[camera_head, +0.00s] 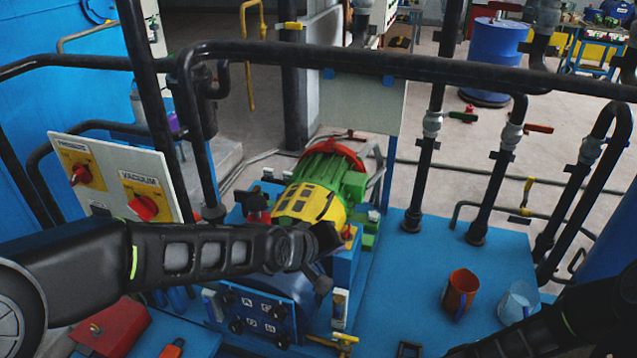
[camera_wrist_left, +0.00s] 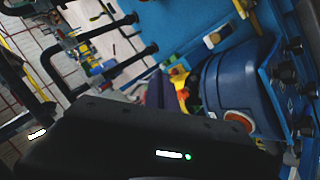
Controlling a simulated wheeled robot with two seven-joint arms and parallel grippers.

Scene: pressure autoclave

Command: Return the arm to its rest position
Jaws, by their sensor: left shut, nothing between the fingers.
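My left arm comes in from the left in the head view and reaches across the front of the blue machine. My left gripper (camera_head: 322,240) is at its far end, in front of the yellow and green motor (camera_head: 318,195), shut and empty. Its fingers are dark and hard to tell apart from the machine behind. In the left wrist view a black part of my own arm fills the lower middle, with a blue rounded housing (camera_wrist_left: 238,85) beyond it. My right arm shows at the lower right of the head view; its gripper is out of view.
A panel with red PRESSURE and VACUUM knobs (camera_head: 118,180) stands at the left. Black pipes (camera_head: 400,68) cross above and stand at the right. An orange mug (camera_head: 460,293) and a pale blue mug (camera_head: 517,303) stand on the blue deck (camera_head: 415,265). A red box (camera_head: 112,328) is at lower left.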

